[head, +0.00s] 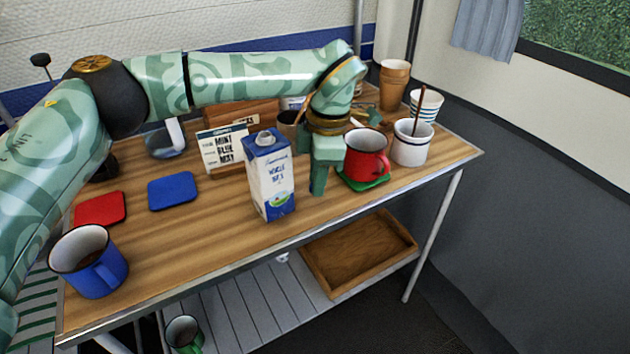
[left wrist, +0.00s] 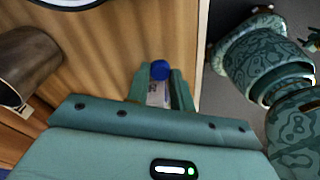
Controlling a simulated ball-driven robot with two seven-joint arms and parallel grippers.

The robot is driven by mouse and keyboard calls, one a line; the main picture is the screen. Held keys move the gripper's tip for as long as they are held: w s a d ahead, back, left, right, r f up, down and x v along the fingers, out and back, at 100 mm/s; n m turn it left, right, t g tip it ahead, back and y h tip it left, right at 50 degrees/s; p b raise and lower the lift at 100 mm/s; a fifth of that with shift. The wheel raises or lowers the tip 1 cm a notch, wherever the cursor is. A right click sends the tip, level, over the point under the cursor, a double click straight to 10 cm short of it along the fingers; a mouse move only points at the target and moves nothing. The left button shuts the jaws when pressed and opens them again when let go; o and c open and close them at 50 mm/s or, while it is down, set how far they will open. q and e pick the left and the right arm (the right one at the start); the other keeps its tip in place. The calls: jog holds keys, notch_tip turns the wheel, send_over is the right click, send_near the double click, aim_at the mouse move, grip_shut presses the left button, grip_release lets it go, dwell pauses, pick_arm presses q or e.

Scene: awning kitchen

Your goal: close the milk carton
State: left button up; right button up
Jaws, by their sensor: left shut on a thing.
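The milk carton (head: 270,178), white and blue, stands upright near the table's front edge in the head view. A pale round spout (head: 264,139) shows on its top; I see no blue cap on it. My left gripper (head: 319,185) points down just right of the carton, in front of the red mug. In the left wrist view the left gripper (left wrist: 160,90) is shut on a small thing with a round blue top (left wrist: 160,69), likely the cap. A pale marked part shows below the blue. In the head view the fingers hide this thing.
A red mug (head: 366,155) stands on a green coaster (head: 363,181) close behind the gripper. A white pot (head: 410,145) is further right. A sign (head: 224,150) stands behind the carton. A blue mug (head: 89,263) is front left. The front middle table is clear.

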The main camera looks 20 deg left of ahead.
pick_arm(q)
jog(key=s+d+r+p, duration=0.6)
jog(key=s+d+r, duration=0.3)
jog(key=s, duration=0.1)
jog(key=shift+s+d+r, duration=0.15)
jog(key=shift+d+r, duration=0.1)
jog(key=shift+r, duration=0.15)
pick_arm(e)
jog(key=shift+m+t+y, duration=0.3)
jog(key=shift+m, duration=0.2)
jog(key=a+r, duration=0.2)
jog(key=r, duration=0.3)
jog(key=shift+s+a+r, duration=0.1)
jog(key=shift+s+a, duration=0.05)
jog(key=shift+a, duration=0.25)
pick_arm(q)
jog(key=shift+a, duration=0.1)
jog(key=s+a+f+m, duration=0.1)
jog(key=a+m, duration=0.3)
jog(key=m, duration=0.4)
jog(key=s+a+f+m+t, duration=0.1)
jog(key=s+a+m, duration=0.3)
jog(key=m, duration=0.4)
jog(key=s+a+f+m+t+h, duration=0.1)
jog(key=s+a+m, duration=0.2)
jog(key=m, duration=0.5)
jog(key=shift+a+f, duration=0.3)
jog(key=shift+a, duration=0.1)
jog(key=shift+s, duration=0.1)
